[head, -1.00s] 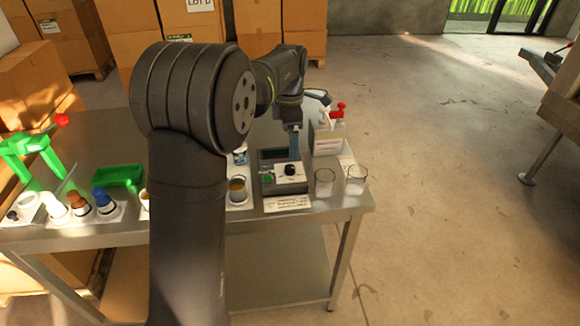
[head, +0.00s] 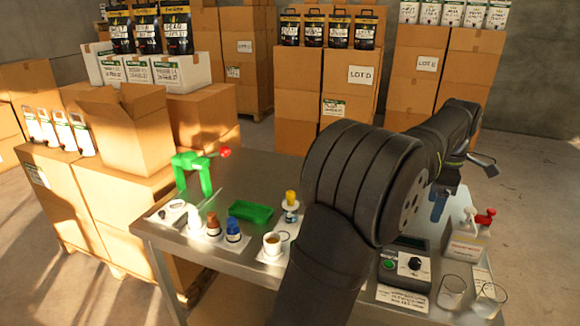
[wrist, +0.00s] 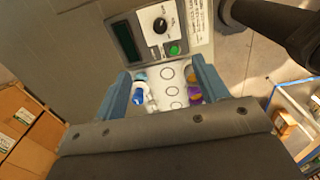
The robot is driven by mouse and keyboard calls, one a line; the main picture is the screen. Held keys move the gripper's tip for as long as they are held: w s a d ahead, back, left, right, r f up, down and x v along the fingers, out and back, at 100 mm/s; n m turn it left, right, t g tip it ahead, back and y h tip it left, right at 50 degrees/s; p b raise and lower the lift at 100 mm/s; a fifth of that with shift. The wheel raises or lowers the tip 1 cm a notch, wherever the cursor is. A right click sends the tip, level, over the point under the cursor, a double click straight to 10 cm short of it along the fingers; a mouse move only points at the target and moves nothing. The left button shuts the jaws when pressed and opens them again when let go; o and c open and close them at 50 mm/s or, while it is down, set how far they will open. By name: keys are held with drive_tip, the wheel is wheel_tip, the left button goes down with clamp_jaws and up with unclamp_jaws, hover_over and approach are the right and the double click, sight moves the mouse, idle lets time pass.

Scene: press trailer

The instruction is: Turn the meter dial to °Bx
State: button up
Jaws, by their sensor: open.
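The meter (head: 399,281) is a grey box near the right end of the steel table, with a dark display, a green button (head: 388,264) and a black dial (head: 415,263) on a pale panel. In the wrist view the dial (wrist: 160,25) is close to the display (wrist: 125,43), with small marks around it too small to read. My gripper (head: 438,205) is above the back of the meter in the head view. Its two blue fingers (wrist: 168,88) are open and empty in the wrist view, apart from the dial.
Two clear glasses (head: 451,292) stand right of the meter, with a white box with a red-topped dispenser (head: 467,243) behind. A cup (head: 272,244), bottles (head: 233,230), a green tray (head: 251,212) and a green stand (head: 194,170) are on the left. Cartons (head: 130,130) stand behind.

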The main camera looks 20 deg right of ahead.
drive_tip(key=shift+c, duration=1.2)
drive_tip(key=m, duration=1.8)
approach(416, 261)
wheel_tip(416, 261, down, 9)
drive_tip(key=shift+r, duration=0.15)
drive_tip(key=c, duration=1)
